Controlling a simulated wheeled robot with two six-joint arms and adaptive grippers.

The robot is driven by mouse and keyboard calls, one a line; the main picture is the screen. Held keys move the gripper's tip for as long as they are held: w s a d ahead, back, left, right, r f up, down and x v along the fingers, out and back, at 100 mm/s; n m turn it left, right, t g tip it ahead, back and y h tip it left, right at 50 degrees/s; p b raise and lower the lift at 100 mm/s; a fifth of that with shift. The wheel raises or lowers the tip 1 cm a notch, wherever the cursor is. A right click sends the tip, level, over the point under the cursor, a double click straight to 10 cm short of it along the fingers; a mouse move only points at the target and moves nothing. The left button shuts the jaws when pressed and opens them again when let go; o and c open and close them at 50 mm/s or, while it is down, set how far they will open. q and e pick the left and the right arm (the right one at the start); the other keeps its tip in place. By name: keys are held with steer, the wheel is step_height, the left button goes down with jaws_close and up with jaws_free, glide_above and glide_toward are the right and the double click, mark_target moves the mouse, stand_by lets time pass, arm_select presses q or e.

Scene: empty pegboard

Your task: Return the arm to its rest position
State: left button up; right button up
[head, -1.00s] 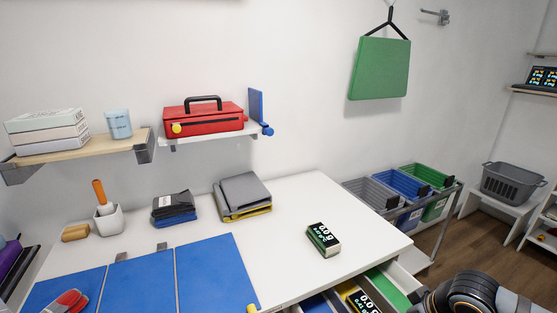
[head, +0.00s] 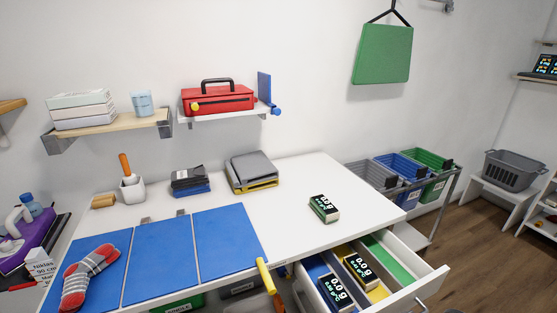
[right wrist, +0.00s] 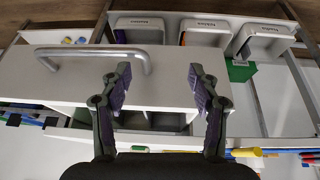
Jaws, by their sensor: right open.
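My right gripper (right wrist: 158,88) is open and empty in the right wrist view, its two dark fingers with purple pads well apart. A white drawer front with a grey bar handle (right wrist: 95,52) is in front of it, the handle beside the left finger; I cannot tell whether they touch. In the head view neither gripper shows. There the drawer (head: 432,285) stands open at the table's front right, with its handle at the outer edge. It holds dark boxes with digital readouts on blue and yellow sections, and a green section.
The white table (head: 285,205) carries blue panels (head: 160,262), striped socks (head: 85,275), folded cloths (head: 252,170) and a readout box (head: 324,208). Wall shelves hold a red toolbox (head: 218,99). Bins (head: 405,165) stand at the right. The table's middle is clear.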

steer(key=s+a+f+m+g+h, duration=0.1)
steer(key=s+a+f+m+h, duration=0.2)
steer(key=s, duration=0.4)
steer(key=s+d+f+g, duration=0.1)
steer(key=s+d+f, duration=0.1)
steer(key=f, duration=1.3)
steer(key=s+d+f+g, duration=0.1)
steer(key=s+d+f, duration=0.1)
steer(key=f, duration=1.2)
steer(key=s+d+f+m, duration=0.1)
steer(key=s+f, duration=1.3)
steer(key=s, duration=0.3)
steer(key=shift+s+d+f+g+y+p, duration=0.2)
steer(key=shift+s+d+g+y+p, duration=0.1)
steer(key=shift+y+p, duration=0.1)
